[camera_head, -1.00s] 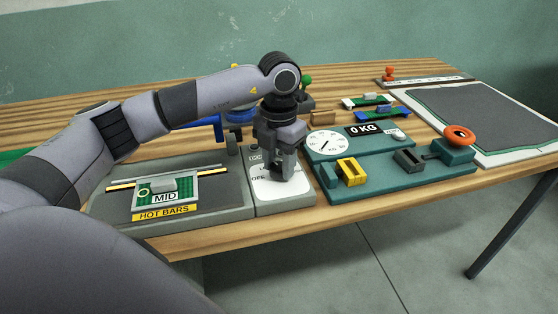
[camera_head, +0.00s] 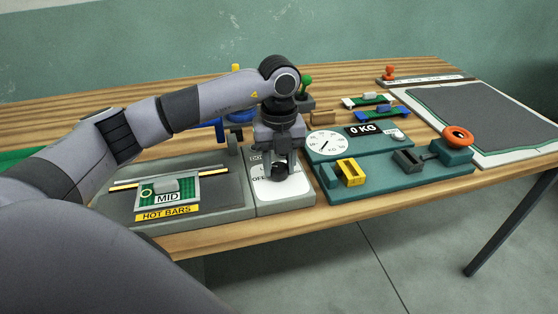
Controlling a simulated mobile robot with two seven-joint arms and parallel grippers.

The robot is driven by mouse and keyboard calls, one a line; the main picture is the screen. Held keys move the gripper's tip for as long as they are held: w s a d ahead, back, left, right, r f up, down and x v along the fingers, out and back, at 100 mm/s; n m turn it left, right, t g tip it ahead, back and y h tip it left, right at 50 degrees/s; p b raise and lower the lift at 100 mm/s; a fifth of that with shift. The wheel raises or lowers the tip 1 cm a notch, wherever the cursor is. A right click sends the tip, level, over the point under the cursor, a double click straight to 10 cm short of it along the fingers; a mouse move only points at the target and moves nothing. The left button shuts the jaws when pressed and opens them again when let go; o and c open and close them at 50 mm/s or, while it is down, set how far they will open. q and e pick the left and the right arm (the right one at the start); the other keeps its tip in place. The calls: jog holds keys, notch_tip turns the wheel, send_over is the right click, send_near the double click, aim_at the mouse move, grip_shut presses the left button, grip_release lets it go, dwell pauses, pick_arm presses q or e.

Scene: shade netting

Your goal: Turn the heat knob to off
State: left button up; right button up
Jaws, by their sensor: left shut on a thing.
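The heat knob (camera_head: 279,171) is a small dark round knob on a white panel (camera_head: 285,190) in the middle of the bench. The panel carries black lettering, of which "OFF" shows on the left; the rest is partly hidden by my gripper. My left gripper (camera_head: 279,168) points down over the panel, its fingers shut on the knob. The knob's pointer direction cannot be made out. Left of the panel, the grey heater unit (camera_head: 225,206) bears a "MID" label (camera_head: 171,198) and a yellow "HOT BARS" label (camera_head: 168,212). My right gripper is not in view.
A grey mat (camera_head: 480,115) lies at the far right. Wooden bench shows in front.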

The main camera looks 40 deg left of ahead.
aim_at(279, 166)
pick_arm(q)
jog(key=shift+w+r+n, duration=0.1)
jog(key=shift+n, duration=0.5)
jog(key=shift+a, duration=0.1)
jog(key=o, duration=1.1)
jog(key=shift+c, duration=0.2)
notch_tip(279, 166, up, 7)
jog(key=shift+r, duration=0.1)
